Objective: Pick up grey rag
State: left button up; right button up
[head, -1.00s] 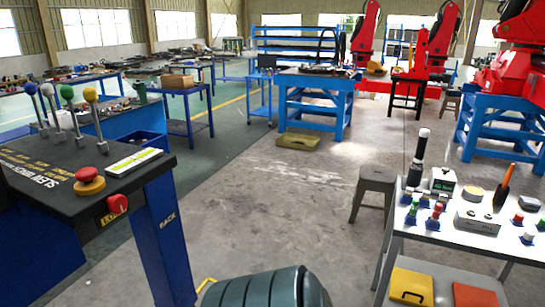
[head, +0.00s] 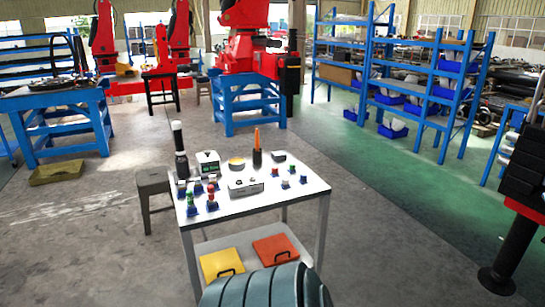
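I cannot make out a grey rag in the head view. A white table (head: 262,204) stands in the middle, with several small items on its top. None of those items is clearly a rag. Neither of my grippers is in view, so I cannot see what they do.
A grey stool (head: 153,185) stands left of the table. A yellow case (head: 221,263) and an orange case (head: 279,248) lie on its lower shelf. A blue bench (head: 60,115) is at left, blue shelving (head: 385,80) at back right. The floor right of the table is clear.

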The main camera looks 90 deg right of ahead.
aim_at(277, 156)
jog(key=z, duration=2.85)
jog(key=u, duration=0.6)
jog(key=i+l+u, duration=0.3)
jog(key=l+u, duration=0.35)
jog(key=i+l+u, duration=0.15)
jog(key=l+u, duration=0.15)
jog(key=l, duration=0.15)
jog(key=i+l+u, duration=0.1)
jog(key=l, duration=0.65)
jog(key=i+l+u, duration=0.1)
jog(key=l, duration=0.65)
jog(key=i+l+u, duration=0.1)
jog(key=l, duration=0.65)
